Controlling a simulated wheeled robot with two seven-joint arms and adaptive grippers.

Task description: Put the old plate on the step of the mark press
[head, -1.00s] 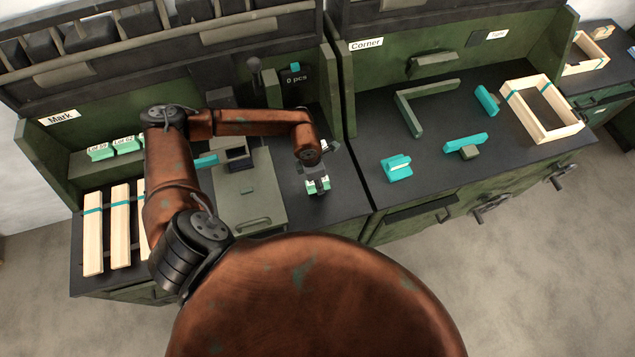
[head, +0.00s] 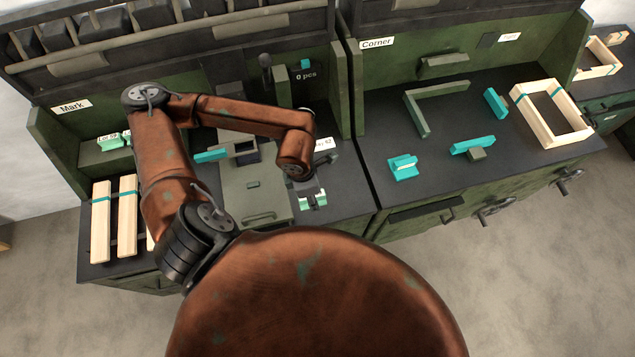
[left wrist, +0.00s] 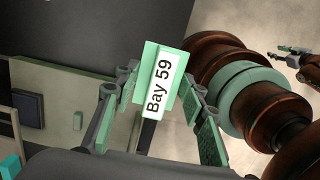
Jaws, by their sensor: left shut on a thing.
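The old plate (left wrist: 162,82) is mint green with a white label reading "Bay 59". In the left wrist view it sits between my left gripper's fingers (left wrist: 160,105), which are shut on it. In the head view my left gripper (head: 313,199) hangs near the front edge of the bench, right of the mark press (head: 237,203). The press is a grey-green block with a dark opening; it also shows in the left wrist view (left wrist: 58,92). The plate is apart from the press. My right gripper (left wrist: 287,50) is small at the upper right of the left wrist view; its jaws are unclear.
A white label (head: 323,143), partly hidden, lies behind my left wrist.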

